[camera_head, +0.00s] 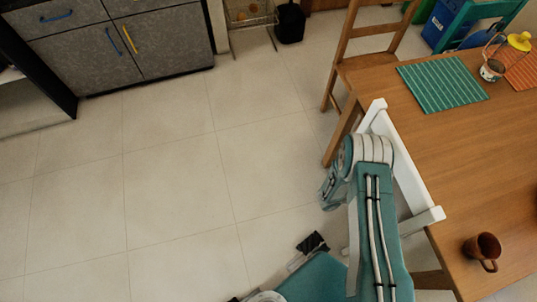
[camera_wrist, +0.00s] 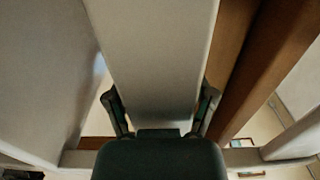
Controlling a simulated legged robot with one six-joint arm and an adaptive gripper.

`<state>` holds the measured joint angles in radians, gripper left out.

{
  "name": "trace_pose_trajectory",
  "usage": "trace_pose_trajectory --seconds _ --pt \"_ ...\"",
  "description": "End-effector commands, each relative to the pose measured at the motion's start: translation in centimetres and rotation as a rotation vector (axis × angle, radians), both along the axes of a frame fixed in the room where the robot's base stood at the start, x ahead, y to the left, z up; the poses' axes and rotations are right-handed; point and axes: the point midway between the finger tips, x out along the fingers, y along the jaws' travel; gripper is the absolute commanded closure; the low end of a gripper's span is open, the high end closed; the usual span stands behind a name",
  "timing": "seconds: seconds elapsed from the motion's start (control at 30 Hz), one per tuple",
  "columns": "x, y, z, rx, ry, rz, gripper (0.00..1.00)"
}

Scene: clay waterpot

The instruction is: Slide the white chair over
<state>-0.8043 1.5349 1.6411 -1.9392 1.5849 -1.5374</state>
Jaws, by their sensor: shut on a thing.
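The white chair (camera_head: 411,182) stands at the left edge of the wooden table, its back running beside the table edge. My arm covers much of the chair in the head view, and its seat and legs are mostly hidden. In the wrist view, a broad pale slat of the white chair (camera_wrist: 155,45) passes between the two dark fingers of my gripper (camera_wrist: 160,106), which is shut on it. In the head view my gripper is hidden behind my arm.
The wooden table (camera_head: 450,150) fills the right side, with a brown mug (camera_head: 482,249) and a green striped mat (camera_head: 443,82) on it. A wooden chair (camera_head: 370,34) stands at the table's far side. Grey cabinets (camera_head: 150,45) are at the upper left. The tiled floor between is clear.

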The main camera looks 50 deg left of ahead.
Motion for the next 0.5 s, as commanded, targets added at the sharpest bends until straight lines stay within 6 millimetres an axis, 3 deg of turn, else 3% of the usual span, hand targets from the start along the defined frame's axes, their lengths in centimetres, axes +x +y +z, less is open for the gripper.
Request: trace_pose_trajectory --seconds 0.03,0.07,0.1,0.5 --pt "-0.11 0.01 -0.28 -0.002 0.009 0.005 0.92" --pt "-0.12 0.03 -0.28 -0.002 0.009 0.005 0.18" --pt "-0.11 0.04 -0.27 -0.002 0.009 0.006 0.00" --pt "-0.05 0.07 -0.05 0.000 0.003 0.006 0.00"
